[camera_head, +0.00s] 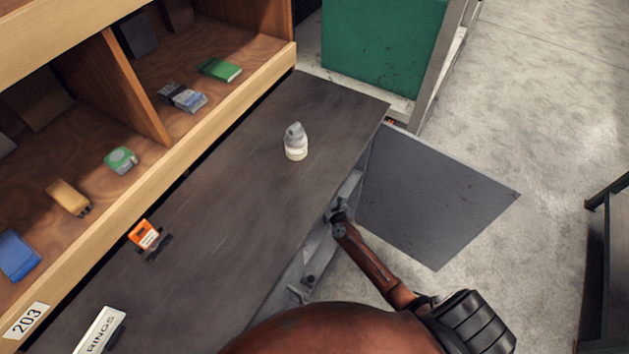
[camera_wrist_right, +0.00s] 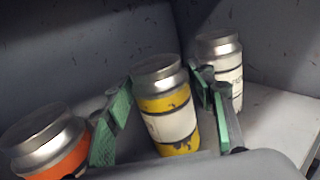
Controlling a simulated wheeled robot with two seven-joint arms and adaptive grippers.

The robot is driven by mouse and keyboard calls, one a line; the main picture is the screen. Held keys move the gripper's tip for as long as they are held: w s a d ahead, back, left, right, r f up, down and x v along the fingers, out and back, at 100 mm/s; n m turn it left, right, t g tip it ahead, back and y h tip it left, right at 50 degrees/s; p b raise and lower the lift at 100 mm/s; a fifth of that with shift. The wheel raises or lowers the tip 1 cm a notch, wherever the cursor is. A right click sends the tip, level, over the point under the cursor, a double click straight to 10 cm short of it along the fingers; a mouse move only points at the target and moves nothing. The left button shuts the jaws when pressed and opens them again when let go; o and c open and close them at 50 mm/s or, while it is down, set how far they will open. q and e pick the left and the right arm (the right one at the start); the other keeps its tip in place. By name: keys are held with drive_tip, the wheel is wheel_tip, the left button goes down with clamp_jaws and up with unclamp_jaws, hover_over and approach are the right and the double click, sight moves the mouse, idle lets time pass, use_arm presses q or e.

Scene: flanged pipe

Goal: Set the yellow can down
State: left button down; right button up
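In the right wrist view the yellow can (camera_wrist_right: 168,112), with a silver top and a white label, stands between the two green-padded fingers of my right gripper (camera_wrist_right: 172,118). One finger is on each side of it. Whether the pads press on the can or stand slightly apart cannot be told, and the can's base is hidden behind the gripper body. My left gripper is in neither view. In the head view, part of my arm is beside the bench, but the yellow can does not show.
An orange-labelled can (camera_wrist_right: 45,145) is left of the fingers and a white-labelled can (camera_wrist_right: 222,68) close on the right. A grey wall (camera_wrist_right: 80,45) rises behind. A white bottle (camera_head: 295,143) stands on the dark bench (camera_head: 235,205), which is otherwise largely clear; shelves (camera_head: 150,190) line its left.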

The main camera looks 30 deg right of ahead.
drive_tip(key=shift+o, duration=0.8)
drive_tip(key=shift+r, duration=0.15)
drive_tip(key=shift+s, duration=0.2)
drive_tip(key=s, duration=1.1)
drive_tip(key=shift+s+a, duration=0.3)
drive_tip(key=shift+a, duration=0.05)
